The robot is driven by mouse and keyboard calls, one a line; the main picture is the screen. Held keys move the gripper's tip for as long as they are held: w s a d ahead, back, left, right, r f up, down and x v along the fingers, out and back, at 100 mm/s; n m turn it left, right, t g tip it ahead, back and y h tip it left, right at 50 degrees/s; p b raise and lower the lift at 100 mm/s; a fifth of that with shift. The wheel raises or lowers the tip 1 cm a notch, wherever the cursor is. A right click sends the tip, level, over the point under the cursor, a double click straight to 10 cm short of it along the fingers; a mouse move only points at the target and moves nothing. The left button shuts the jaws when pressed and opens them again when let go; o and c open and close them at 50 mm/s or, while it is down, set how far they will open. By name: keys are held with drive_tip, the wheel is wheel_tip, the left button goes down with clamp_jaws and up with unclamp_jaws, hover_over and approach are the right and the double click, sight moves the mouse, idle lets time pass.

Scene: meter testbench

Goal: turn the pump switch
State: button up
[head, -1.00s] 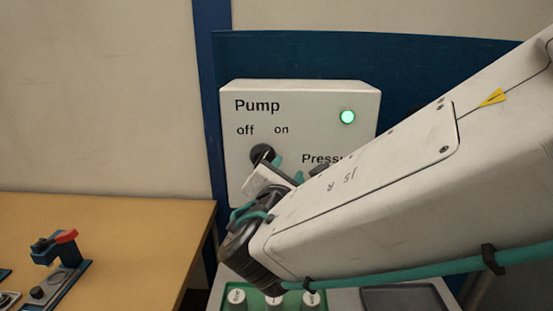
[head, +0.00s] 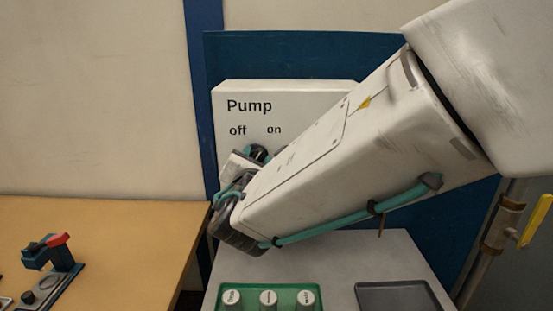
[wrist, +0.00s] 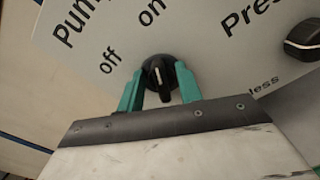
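The white pump box (head: 290,93) reads "Pump", "off" and "on". Its black pump switch (wrist: 160,75) is a round knob with a raised ridge. In the wrist view the ridge lies roughly in line with the "on" label; I cannot tell which end is its pointer. My gripper (wrist: 159,72) has its teal fingers spread, one on each side of the knob. The left finger seems slightly apart from it; the right looks close, contact unclear. In the head view my arm hides the lamp and most of the box's right side.
A second black knob (wrist: 304,40) sits beside the "Press..." label. Below the box are a green tray (head: 252,287) with several white pieces and a dark tray (head: 398,297). A wooden table (head: 110,225) carries a red-handled device (head: 50,250). A yellow-handled valve (head: 536,220) is at right.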

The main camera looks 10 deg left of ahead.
clamp_jaws()
drive_tip(key=n, duration=0.5)
drive_tip(key=shift+a+r+n, duration=0.1)
drive_tip(key=shift+a+n, duration=0.15)
drive_tip(key=shift+n, duration=0.15)
drive_tip(key=n, duration=0.5)
drive_tip(key=shift+s+a+n, duration=0.1)
drive_tip(key=shift+a+n, duration=0.15)
drive_tip(key=shift+n, duration=0.15)
idle(0.3)
unclamp_jaws()
